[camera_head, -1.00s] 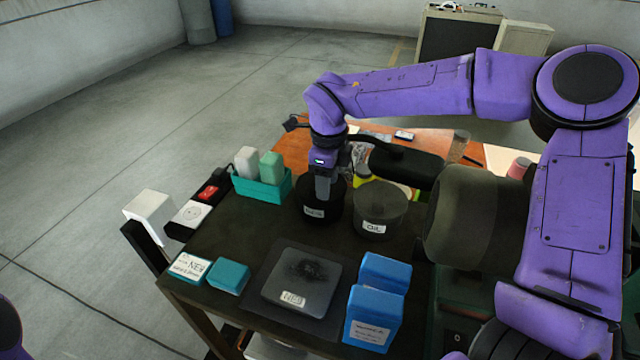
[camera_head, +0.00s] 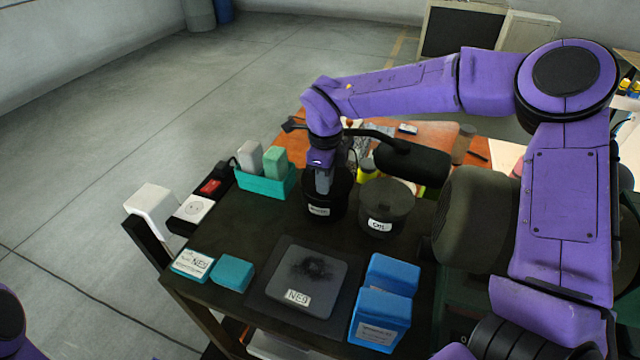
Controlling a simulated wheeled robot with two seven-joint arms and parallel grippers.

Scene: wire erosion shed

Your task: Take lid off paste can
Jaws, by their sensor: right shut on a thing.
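Two dark round cans stand side by side on the dark bench. The left, black can (camera_head: 330,207) has a white label too small to read surely. My left gripper is not in view; only a piece of my left arm shows at the lower left edge.
A teal tray (camera_head: 262,185) with two blocks stands left of the cans. A dark slab (camera_head: 305,281), blue boxes (camera_head: 380,318) and teal boxes (camera_head: 232,273) lie in front. An orange surface with clutter is behind. Bare bench lies between the cans and the slab.

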